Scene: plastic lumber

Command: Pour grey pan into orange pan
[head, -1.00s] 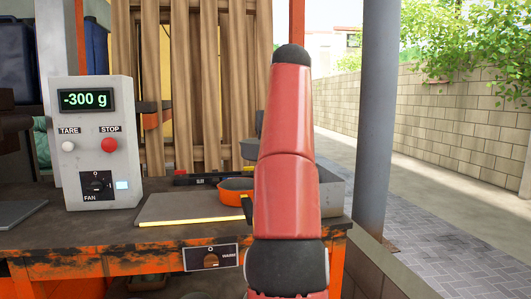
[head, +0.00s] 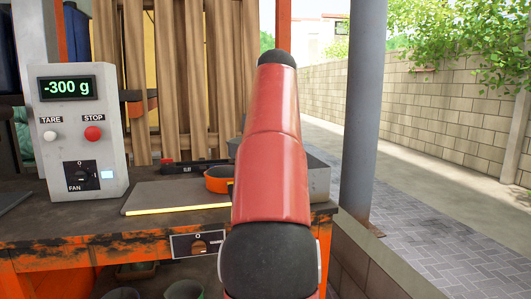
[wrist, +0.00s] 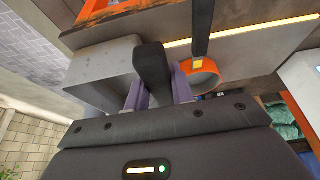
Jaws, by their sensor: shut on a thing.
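The orange pan (head: 217,184) sits on the dark workbench just left of my arm, partly hidden by it. In the wrist view the orange pan (wrist: 203,82) is right of my gripper, its dark handle pointing up. My gripper (wrist: 158,98) has its purple fingers shut on a dark handle (wrist: 152,72), which I take to be the grey pan's. A sliver of the grey pan (head: 233,147) shows at the left edge of my arm in the head view, above and behind the orange pan. The rest of it and its contents are hidden.
A grey metal bin (head: 320,182) stands right of my arm, close to my gripper in the wrist view (wrist: 103,68). A control box (head: 78,130) reading -300 g stands at the left. A flat plate (head: 178,196) with a yellow edge lies on the workbench (head: 100,248). A post (head: 368,120) rises at right.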

